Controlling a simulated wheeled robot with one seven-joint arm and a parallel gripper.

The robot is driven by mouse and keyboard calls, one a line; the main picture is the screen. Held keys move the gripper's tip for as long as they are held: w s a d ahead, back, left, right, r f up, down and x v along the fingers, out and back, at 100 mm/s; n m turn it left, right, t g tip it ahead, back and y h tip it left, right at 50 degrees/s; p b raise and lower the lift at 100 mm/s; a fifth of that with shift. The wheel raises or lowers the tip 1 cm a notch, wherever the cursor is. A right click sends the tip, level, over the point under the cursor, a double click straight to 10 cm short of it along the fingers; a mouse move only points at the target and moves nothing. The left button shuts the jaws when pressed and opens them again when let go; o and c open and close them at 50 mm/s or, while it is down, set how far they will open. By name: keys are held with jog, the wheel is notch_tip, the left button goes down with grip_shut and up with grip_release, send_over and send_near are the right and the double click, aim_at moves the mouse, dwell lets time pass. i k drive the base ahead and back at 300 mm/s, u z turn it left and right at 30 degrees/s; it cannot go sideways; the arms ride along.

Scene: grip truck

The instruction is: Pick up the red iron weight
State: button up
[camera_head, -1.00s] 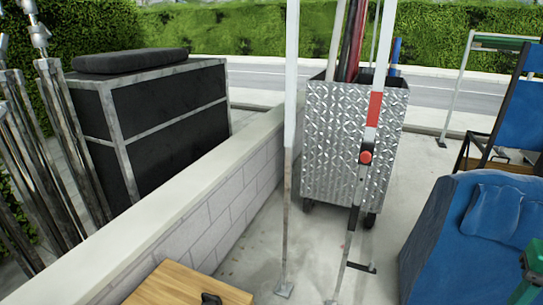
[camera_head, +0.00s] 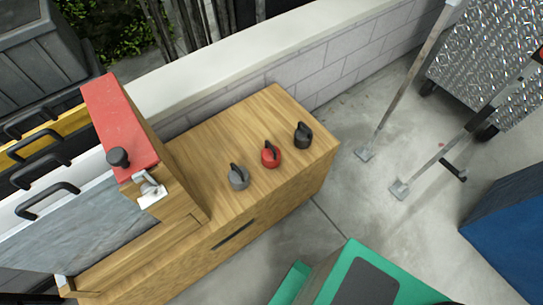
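The red iron weight (camera_head: 271,155) stands on top of a wooden cabinet (camera_head: 215,135). It has a round body with a dark looped handle. It is the middle one of a row of three similar weights. A grey weight (camera_head: 238,177) stands to its left and nearer, and a black weight (camera_head: 303,135) stands to its right and farther. Small gaps separate them. My gripper's fingers do not show in this view. A green and dark grey part (camera_head: 370,280) at the bottom seems to be mine.
A low white wall (camera_head: 240,55) runs behind the cabinet. Metal poles (camera_head: 415,75), a metal cart (camera_head: 485,60) and a blue object (camera_head: 510,225) stand right.

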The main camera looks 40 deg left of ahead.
aim_at(270, 154)
jog(key=u, duration=0.35)
jog(key=i, duration=0.5)
jog(key=u, duration=0.4)
